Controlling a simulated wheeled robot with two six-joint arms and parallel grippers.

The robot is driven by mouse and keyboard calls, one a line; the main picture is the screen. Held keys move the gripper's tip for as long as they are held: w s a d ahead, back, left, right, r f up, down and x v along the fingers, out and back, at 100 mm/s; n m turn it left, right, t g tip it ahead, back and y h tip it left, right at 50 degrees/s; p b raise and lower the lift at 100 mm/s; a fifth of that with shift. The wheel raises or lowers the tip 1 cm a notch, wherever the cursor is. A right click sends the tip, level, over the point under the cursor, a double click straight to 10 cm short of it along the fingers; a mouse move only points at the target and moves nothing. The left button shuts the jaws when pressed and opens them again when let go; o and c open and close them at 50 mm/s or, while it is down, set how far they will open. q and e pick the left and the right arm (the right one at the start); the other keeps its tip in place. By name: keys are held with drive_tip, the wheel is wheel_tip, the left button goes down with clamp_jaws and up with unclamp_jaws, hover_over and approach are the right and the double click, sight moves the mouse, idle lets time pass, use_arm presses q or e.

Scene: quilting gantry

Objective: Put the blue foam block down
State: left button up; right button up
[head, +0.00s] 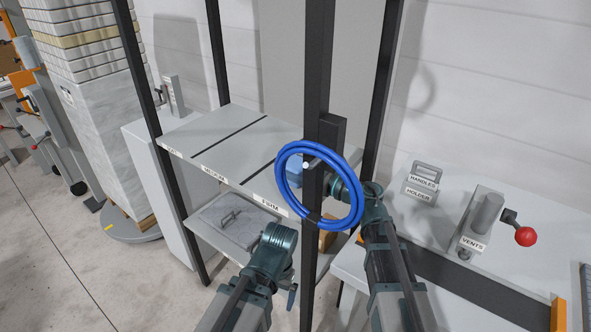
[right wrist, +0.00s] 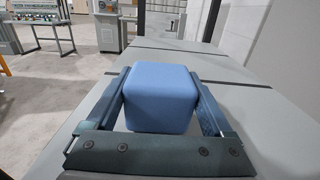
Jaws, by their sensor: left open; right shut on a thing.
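The blue foam block (right wrist: 160,98) is between the two fingers of my right gripper (right wrist: 162,105), which is shut on it. In the head view the block (head: 294,172) shows in part inside the blue ring, at the right end of the upper shelf (head: 225,148), by the section whose label seems to read FIRM. I cannot tell whether the block touches the shelf. My right gripper (head: 308,168) is partly hidden by the dark post and ring. My left gripper (head: 291,295) is open and low in front of the lower shelf, away from the block.
The blue ring (head: 283,166) hangs around the dark upright post (head: 317,70), close to my right arm. A lower shelf (head: 205,238) holds a grey handled pad (head: 232,222). The left upper shelf sections are clear. A bench with a vents lever (head: 484,222) stands right.

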drive_tip(key=shift+f, duration=0.15)
drive_tip(key=o, duration=1)
drive_tip(key=shift+o, duration=0.2)
drive_tip(key=shift+s+d+r, duration=0.15)
drive_tip(key=shift+d+r, duration=0.05)
drive_tip(key=shift+d, duration=0.05)
drive_tip(key=v, duration=1.1)
drive_tip(key=shift+d, duration=0.2)
drive_tip(key=shift+a, duration=0.1)
drive_tip(key=x, duration=1.1)
drive_tip(key=shift+a, duration=0.25)
drive_tip(key=shift+w+a+f, duration=0.1)
drive_tip(key=shift+w+f, duration=0.1)
drive_tip(key=shift+r, duration=0.1)
